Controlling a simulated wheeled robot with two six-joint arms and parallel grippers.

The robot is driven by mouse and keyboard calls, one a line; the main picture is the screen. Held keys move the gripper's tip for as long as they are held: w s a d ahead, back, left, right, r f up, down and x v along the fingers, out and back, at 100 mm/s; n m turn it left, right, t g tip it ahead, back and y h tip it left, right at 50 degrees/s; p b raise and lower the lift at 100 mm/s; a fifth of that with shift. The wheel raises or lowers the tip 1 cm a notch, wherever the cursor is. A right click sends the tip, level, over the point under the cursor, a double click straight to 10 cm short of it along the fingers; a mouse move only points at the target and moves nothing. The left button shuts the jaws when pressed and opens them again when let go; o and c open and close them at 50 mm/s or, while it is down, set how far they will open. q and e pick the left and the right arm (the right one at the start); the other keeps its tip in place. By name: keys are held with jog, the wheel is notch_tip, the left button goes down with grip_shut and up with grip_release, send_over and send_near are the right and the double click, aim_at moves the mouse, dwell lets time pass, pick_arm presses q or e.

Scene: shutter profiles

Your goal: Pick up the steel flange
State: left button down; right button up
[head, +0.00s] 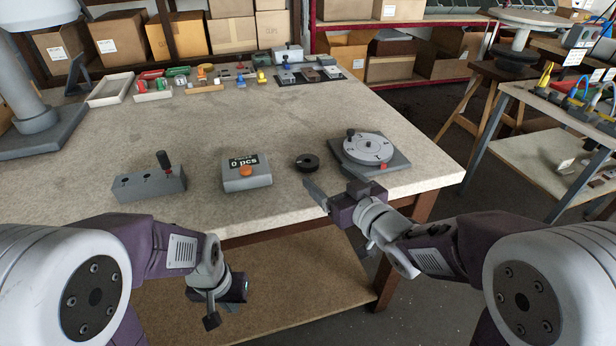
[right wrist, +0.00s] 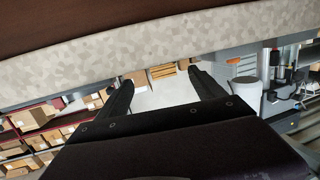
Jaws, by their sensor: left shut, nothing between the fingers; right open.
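A dark, round, ring-like piece (head: 307,162) lies flat near the table's front edge; it looks like the steel flange, though it is darker than bare steel. It stands alone, between a grey counter box and a round turntable fixture. My right gripper (head: 318,195) is at the table's front edge, just nearer to me than the ring and not touching it. Its two fingers are spread and empty in the right wrist view (right wrist: 163,90), where the ring does not show. My left gripper (head: 212,320) hangs low in front of the table, shut and empty, away from the ring.
The counter box (head: 246,172) reads "0 pcs". The turntable fixture (head: 368,150) sits close to the ring's right. A grey block with a dark-handled lever (head: 148,185) stands left. Small parts and trays (head: 110,90) line the back. The middle of the worktable (head: 220,120) is clear.

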aim_at(310, 164)
jog(key=b+x, duration=0.2)
jog(key=x, duration=0.7)
jog(key=shift+f, duration=0.1)
jog(key=shift+s, duration=0.1)
